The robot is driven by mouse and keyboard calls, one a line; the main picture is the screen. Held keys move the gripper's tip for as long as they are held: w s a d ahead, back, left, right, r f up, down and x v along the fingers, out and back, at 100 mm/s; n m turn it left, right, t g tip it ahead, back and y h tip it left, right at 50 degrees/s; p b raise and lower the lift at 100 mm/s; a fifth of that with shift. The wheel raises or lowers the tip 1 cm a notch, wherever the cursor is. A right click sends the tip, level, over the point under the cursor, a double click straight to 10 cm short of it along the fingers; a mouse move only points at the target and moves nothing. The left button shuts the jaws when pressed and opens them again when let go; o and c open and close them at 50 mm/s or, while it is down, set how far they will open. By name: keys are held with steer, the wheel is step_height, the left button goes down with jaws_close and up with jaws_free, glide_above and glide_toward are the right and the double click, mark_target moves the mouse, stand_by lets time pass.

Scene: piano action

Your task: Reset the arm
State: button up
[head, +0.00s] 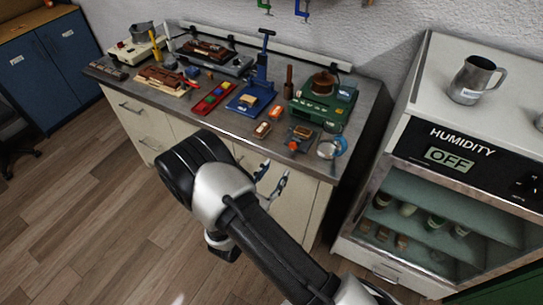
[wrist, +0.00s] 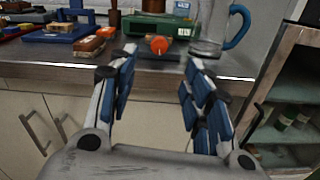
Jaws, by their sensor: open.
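My gripper (head: 272,178) is open and empty in front of the workbench (head: 228,128), below the level of its top. In the wrist view my gripper (wrist: 158,85) shows two blue-padded fingers spread apart, with the bench's front edge beyond them. Nothing is between the fingers. My arm reaches in from the bottom right of the head view and is bent at the wrist.
The bench top holds a green machine (head: 318,108), a blue press (head: 258,80), a red tray (head: 212,98) and a clear cup with a blue handle (wrist: 210,30). A humidity cabinet (head: 440,190) with a metal pitcher (head: 471,80) stands right. Wooden floor (head: 120,220) is free at left.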

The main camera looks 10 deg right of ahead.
steer(key=s+d+r+m+g+h, duration=0.1)
steer(key=s+d+r+m+g, duration=0.4)
steer(key=d+r+m+g, duration=0.3)
steer(key=s+d+r+m+g+h, duration=0.2)
steer(key=s+d+r+m+g, duration=0.4)
steer(key=r, duration=0.4)
steer(key=s+r+m+g+y, duration=0.1)
steer(key=s+r+m+y, duration=0.3)
steer(key=s+m+y, duration=0.6)
steer(key=s+a+r+m+t+y, duration=0.3)
steer(key=s+a+r+t, duration=0.2)
steer(key=a, duration=0.1)
steer(key=shift+a+r+y, duration=0.15)
steer(key=shift+a+y, duration=0.15)
steer(key=shift+a, duration=0.05)
